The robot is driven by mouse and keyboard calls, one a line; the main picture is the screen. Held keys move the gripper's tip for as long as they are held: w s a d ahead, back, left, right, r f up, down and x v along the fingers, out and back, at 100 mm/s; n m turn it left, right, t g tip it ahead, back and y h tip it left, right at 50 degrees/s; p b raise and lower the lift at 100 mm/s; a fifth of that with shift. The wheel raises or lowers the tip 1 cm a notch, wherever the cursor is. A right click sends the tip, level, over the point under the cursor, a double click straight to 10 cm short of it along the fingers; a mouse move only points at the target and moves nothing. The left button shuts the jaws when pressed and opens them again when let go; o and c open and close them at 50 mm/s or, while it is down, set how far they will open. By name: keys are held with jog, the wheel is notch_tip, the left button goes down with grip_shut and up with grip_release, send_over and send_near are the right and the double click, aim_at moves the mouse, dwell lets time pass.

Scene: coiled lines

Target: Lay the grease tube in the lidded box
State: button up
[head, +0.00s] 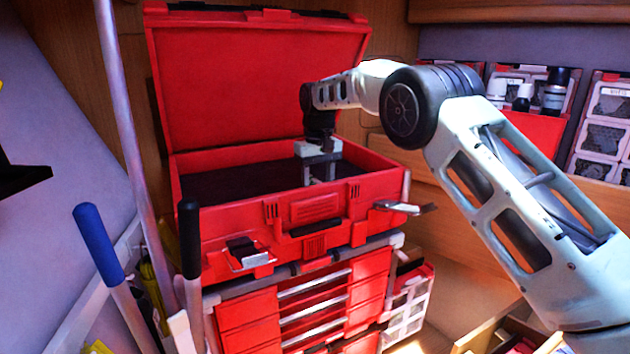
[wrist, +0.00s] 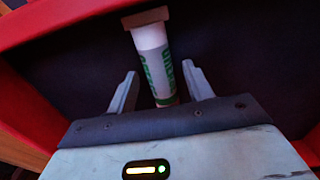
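The lidded box is a red case (head: 375,190) with a dark inside, and its lid (head: 255,85) stands open at the back. My gripper (head: 320,182) points down inside the box, near its right part. In the wrist view my gripper (wrist: 162,90) is open, with a gap on each side of the grease tube. The grease tube (wrist: 152,50) is white with green lettering and a grey-brown cap end. It appears to lie on the dark floor of the box, its lower end between the fingers. I cannot make out the tube in the head view.
The box stands on a red drawer unit (head: 250,335). A silver latch (head: 405,208) sticks out at the front right. Long poles and a blue-handled tool (head: 98,243) stand at the left. Shelves with containers (head: 605,110) are at the back right.

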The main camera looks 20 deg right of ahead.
aim_at(318, 182)
jog(key=shift+r, duration=0.1)
jog(key=shift+r+b, duration=0.65)
jog(key=shift+r, duration=3.25)
